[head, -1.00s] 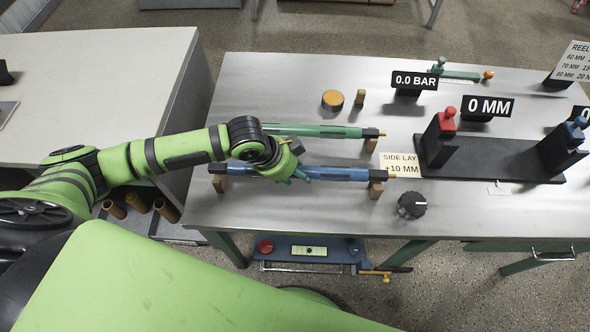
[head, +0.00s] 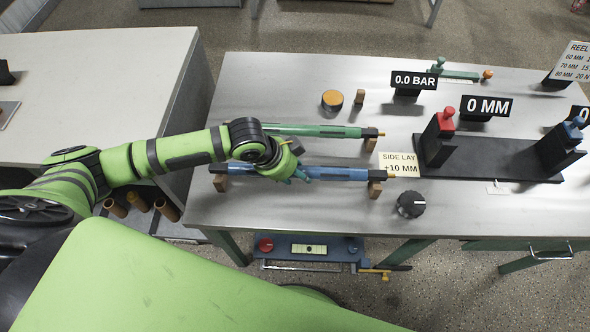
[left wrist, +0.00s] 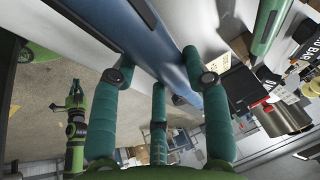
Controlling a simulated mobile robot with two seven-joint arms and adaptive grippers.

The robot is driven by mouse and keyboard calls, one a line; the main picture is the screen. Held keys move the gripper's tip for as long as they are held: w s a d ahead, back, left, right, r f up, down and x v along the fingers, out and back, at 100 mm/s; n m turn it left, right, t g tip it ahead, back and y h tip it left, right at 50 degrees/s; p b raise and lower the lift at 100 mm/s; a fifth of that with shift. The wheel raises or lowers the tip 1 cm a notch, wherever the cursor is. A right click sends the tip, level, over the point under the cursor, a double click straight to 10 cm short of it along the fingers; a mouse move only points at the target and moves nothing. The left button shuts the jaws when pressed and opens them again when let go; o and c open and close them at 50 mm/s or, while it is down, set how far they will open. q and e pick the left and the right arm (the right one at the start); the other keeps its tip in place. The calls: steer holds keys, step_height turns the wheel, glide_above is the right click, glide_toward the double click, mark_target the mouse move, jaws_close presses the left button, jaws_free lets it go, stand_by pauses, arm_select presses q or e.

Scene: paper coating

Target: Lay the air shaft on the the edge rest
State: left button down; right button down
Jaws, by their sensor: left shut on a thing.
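A blue shaft (head: 340,174) with dark ends and a brass tip lies left to right near the front of the metal table. It shows at or just above two wooden rests, a left one (head: 220,183) and a right one (head: 375,189); I cannot tell whether it touches them. My left gripper (head: 298,175) is shut on the shaft left of its middle. In the left wrist view, the blue shaft (left wrist: 178,68) runs between the teal fingers (left wrist: 160,85). A green shaft (head: 315,131) lies parallel behind it.
A "side lay +10 mm" card (head: 400,165) and a black knob (head: 411,204) stand close to the shaft's right end. An orange-topped disc (head: 332,100) and small wooden block (head: 360,97) stand behind. A black base (head: 490,160) with red and blue-topped posts is at right.

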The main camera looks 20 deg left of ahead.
arm_select(q)
steer(key=shift+w+r+p, duration=0.1)
steer(key=shift+r+p, duration=0.05)
steer(key=shift+p, duration=0.65)
stand_by(0.7)
steer(key=shift+f+b, duration=0.65)
steer(key=shift+f, duration=0.95)
steer(key=c, duration=0.5)
jaws_free()
steer(key=shift+c, duration=0.2)
steer(key=shift+s+f, duration=0.15)
steer(key=shift+s, duration=0.05)
steer(key=shift+a+r, duration=0.2)
steer(key=shift+r, duration=0.2)
steer(key=v, duration=1.1)
steer(key=shift+r, duration=0.2)
